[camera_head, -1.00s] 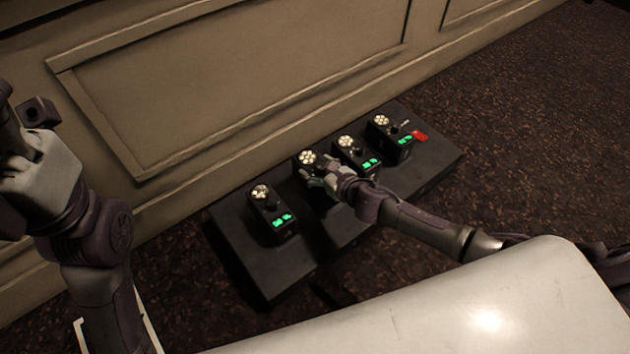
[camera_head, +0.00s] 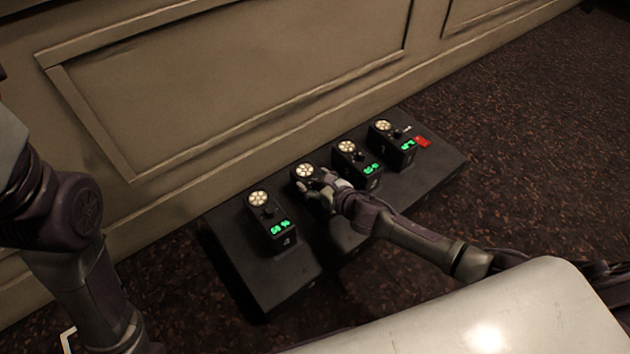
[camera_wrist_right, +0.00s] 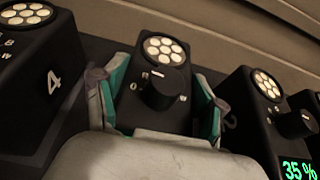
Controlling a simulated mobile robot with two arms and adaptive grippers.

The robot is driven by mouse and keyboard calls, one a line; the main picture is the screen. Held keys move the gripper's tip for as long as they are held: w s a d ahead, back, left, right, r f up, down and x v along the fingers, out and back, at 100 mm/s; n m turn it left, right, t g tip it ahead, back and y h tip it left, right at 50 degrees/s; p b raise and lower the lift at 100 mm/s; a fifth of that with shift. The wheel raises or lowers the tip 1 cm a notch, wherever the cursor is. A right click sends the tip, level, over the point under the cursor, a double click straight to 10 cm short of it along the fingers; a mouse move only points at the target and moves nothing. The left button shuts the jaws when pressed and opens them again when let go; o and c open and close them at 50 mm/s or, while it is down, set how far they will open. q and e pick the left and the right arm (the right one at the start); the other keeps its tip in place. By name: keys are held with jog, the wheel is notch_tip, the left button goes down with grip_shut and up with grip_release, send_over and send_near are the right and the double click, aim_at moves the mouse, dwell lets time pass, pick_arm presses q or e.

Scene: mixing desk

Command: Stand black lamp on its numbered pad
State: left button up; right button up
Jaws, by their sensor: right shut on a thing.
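The black lamp (camera_wrist_right: 160,85) is a small black box with a round cluster of white lights and a knob on top. My right gripper (camera_wrist_right: 160,100) is shut on it, with green-padded fingers on both sides. In the head view the lamp's lit face (camera_head: 305,170) shows just behind my right gripper (camera_head: 325,188), second from the left in the row. The lamp looks upright. Its base and any pad under it are hidden, so I cannot tell whether it touches down. My left arm shows at the left edge, but its gripper is out of frame.
Similar black lamps with green displays stand on the dark platform (camera_head: 285,287): one at left (camera_head: 270,225), two at right (camera_head: 357,163) (camera_head: 393,145). A red tag (camera_head: 423,141) lies by the far one. A neighbour marked 4 (camera_wrist_right: 50,80) is close in the wrist view. A panelled wall (camera_head: 240,80) rises behind.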

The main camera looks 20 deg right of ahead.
jog(key=o, duration=1.8)
